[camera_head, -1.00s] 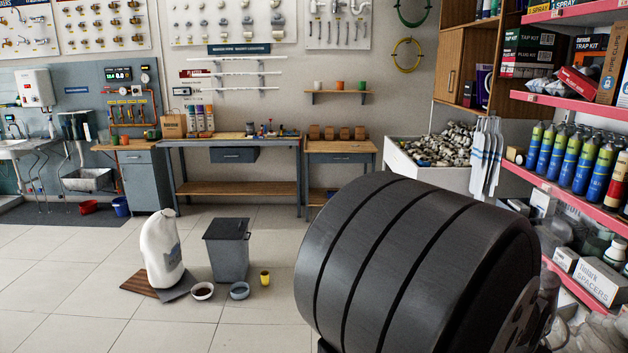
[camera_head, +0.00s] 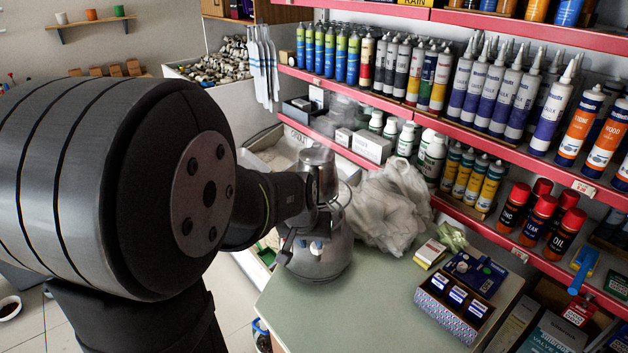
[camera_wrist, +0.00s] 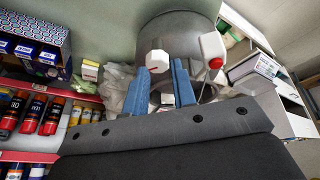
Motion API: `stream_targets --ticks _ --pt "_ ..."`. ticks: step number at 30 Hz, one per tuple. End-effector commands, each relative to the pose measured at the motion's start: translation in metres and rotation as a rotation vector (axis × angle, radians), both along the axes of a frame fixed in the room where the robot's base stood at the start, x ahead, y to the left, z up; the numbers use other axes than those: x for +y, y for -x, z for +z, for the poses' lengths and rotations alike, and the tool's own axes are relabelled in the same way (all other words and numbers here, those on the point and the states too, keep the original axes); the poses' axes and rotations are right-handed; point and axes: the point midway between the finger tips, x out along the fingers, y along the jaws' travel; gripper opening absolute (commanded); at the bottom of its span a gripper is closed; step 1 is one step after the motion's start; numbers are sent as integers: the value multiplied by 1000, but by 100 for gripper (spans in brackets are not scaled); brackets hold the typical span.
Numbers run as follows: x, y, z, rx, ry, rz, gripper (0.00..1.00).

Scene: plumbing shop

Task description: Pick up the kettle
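A rounded grey metal vessel (camera_head: 318,262), which I take for the kettle, stands on the green counter. My gripper's blue fingers (camera_wrist: 166,82) are apart in front of the vessel. The white knob is close to the left fingertip; I cannot tell whether they touch. Nothing is clearly held.
The green counter (camera_head: 372,315) holds a blue patterned box (camera_head: 447,312) and small cartons at right. A crumpled clear plastic bag (camera_head: 388,208) lies just right of the vessel. Pink-edged shelves with bottles and tubes rise behind. Bare counter lies in front.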

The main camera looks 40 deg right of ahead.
Motion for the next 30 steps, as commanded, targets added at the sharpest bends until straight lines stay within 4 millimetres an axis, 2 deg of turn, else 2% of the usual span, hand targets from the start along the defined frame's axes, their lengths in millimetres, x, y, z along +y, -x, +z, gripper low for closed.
stream_targets --ticks 3,6,11,16,21,27,30 --pt "28 3 -19 181 -9 98 24" --pt "46 12 -29 378 21 180 24" --pt "60 23 -25 678 161 284 24" --pt "65 14 3 936 430 360 24" --pt "77 -20 45 1083 793 405 24" --pt "105 -61 85 1102 1145 421 24" --pt "114 -71 95 1089 1234 422 24"
